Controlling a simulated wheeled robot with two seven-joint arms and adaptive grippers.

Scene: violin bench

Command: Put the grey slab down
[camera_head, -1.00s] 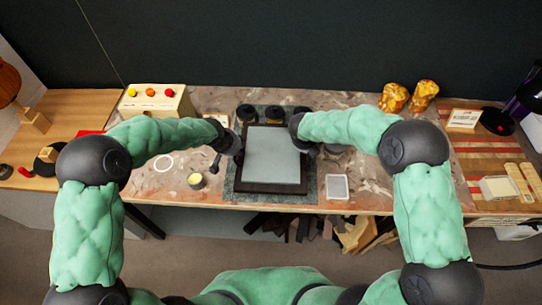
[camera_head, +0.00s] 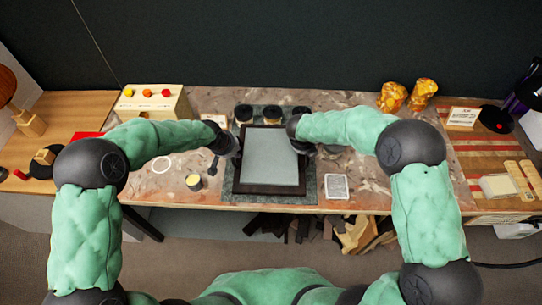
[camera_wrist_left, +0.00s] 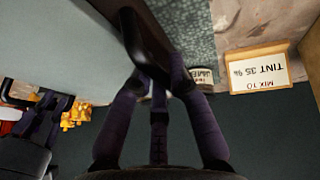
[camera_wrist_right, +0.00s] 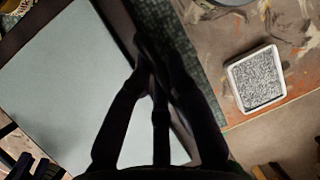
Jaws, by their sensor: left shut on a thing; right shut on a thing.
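The grey slab (camera_head: 270,155) is a flat pale rectangle with a dark border. It lies level over the speckled green-grey mat (camera_head: 311,190) in the middle of the bench. I cannot tell whether it touches the mat. My left gripper (camera_head: 236,152) is shut on the slab's left edge; the slab also fills the upper left of the left wrist view (camera_wrist_left: 60,40). My right gripper (camera_head: 304,147) is shut on its right edge, and the right wrist view shows the slab's face (camera_wrist_right: 60,85). The fingertips are dark against the dark border.
Dark-lidded jars (camera_head: 272,113) stand just behind the slab. A small white tray (camera_head: 336,187) of grey grains sits to its right, and a small yellow-topped cup (camera_head: 194,182) to its left. A box with coloured knobs (camera_head: 152,101) stands at back left. Amber lumps (camera_head: 392,97) stand at back right.

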